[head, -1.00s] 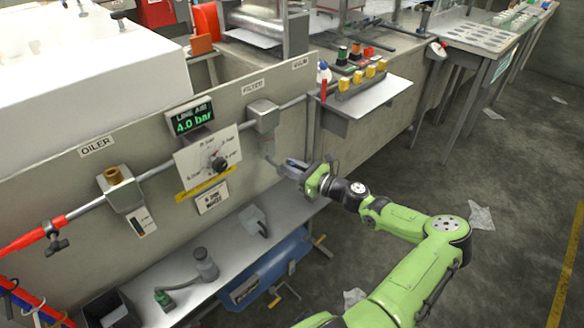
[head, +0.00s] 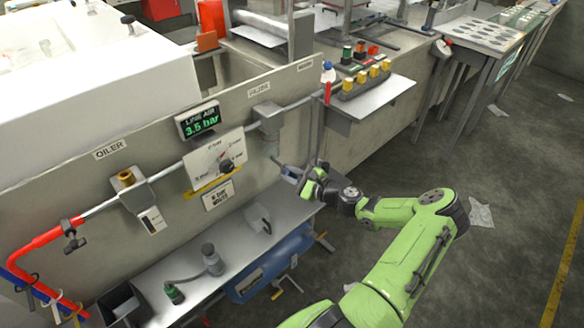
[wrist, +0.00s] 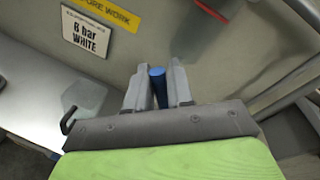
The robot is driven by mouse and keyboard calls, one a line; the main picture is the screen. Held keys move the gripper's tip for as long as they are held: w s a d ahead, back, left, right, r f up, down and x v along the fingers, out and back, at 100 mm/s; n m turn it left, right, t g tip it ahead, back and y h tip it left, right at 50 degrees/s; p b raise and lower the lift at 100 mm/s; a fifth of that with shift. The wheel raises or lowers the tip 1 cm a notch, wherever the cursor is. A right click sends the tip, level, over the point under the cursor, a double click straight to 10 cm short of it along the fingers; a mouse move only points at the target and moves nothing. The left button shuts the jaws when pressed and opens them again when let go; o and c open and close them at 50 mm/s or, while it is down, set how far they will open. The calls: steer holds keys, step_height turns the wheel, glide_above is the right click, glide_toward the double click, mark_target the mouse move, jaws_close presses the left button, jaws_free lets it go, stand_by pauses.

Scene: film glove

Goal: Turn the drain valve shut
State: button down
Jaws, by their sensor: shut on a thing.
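My gripper (wrist: 157,88) is shut on a blue rod-like piece (wrist: 157,76), which looks like the drain valve's handle. In the head view my gripper (head: 297,171) is at the panel, below the grey filter block (head: 268,115), and mostly hides what it holds. The valve's body and the handle's exact angle cannot be made out.
A regulator with a gauge and black knob (head: 226,166) sits left of my gripper, under a display (head: 197,120) reading 3.5 bar. A shelf (head: 290,213) with bottles lies below. A shelf with yellow-capped items (head: 365,95) juts out at the right.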

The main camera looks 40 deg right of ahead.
steer(key=shift+a+f+n+h, duration=0.15)
steer(key=shift+a+f+n, duration=0.1)
steer(key=shift+n, duration=0.35)
steer(key=shift+a+f+n+h, duration=0.15)
steer(key=shift+a+n, duration=0.05)
steer(key=shift+n, duration=0.4)
steer(key=shift+a+f+n+h+b, duration=0.15)
steer(key=shift+f+n+h+b, duration=0.25)
steer(key=shift+n+b, duration=0.5)
steer(key=shift+a+f+n+h+b, duration=0.25)
steer(key=shift+f+n+b, duration=0.3)
steer(key=shift+n, duration=0.7)
steer(key=shift+a+f+n+h+b, duration=0.1)
steer(key=shift+f+n+h+b, duration=0.3)
steer(key=shift+n+b, duration=0.45)
steer(key=shift+f+n, duration=0.1)
steer(key=shift+n, duration=0.2)
steer(key=c, duration=1.2)
jaws_free()
steer(key=shift+o, duration=0.2)
steer(key=shift+s, duration=0.1)
